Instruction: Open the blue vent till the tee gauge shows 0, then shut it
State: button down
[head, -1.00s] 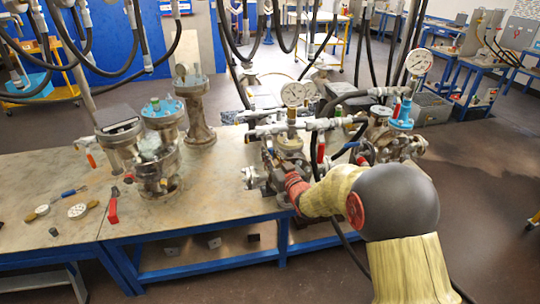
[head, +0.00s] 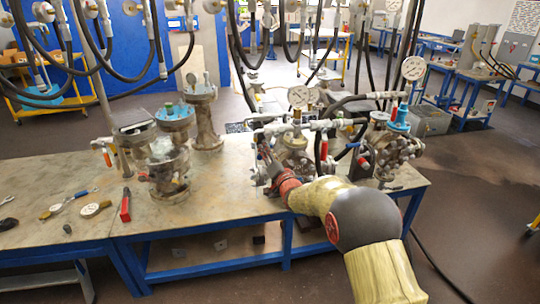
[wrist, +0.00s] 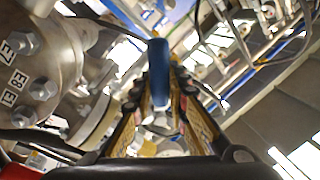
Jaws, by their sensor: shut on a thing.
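The blue vent handle (wrist: 158,72) stands upright between my fingers in the wrist view. My gripper (wrist: 160,105) is shut on it, one finger on each side. In the head view my gripper (head: 266,160) reaches the left side of a flanged vessel (head: 296,160) on the table, and the vent is hidden or too small to make out. One white dial gauge (head: 298,96) stands above this vessel, and another gauge (head: 413,68) stands higher at the right. I cannot tell which is the tee gauge, and neither needle is readable.
More flanged vessels (head: 168,165) stand at the left of the table (head: 225,197). Black hoses hang above and around the piping. Red levers (head: 323,149) stick out close to my arm.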

jog(key=m, duration=0.1)
jog(key=a+r+m+b, duration=0.1)
jog(key=m, duration=0.1)
jog(key=m+t+h, duration=0.1)
jog(key=m, duration=0.1)
jog(key=shift+s+a+r+b, duration=0.25)
jog(key=shift+a+r+b, duration=0.05)
jog(key=shift+r+b, duration=0.1)
jog(key=m, duration=0.1)
jog(key=r+m+b, duration=0.1)
jog(key=m, duration=0.1)
jog(key=shift+a+r+h, duration=0.15)
jog(key=shift+a+h, duration=0.05)
jog(key=shift+h, duration=0.1)
jog(key=shift+r+m+t+h+b, duration=0.2)
jog(key=shift+r+m+h+b, duration=0.15)
jog(key=shift+m, duration=0.6)
jog(key=shift+r+m+t+h+b, duration=0.2)
jog(key=shift+r+m, duration=0.25)
jog(key=shift+m, duration=0.5)
jog(key=c, duration=1.7)
grip_release()
jog(key=shift+s, duration=0.1)
jog(key=v, duration=1.2)
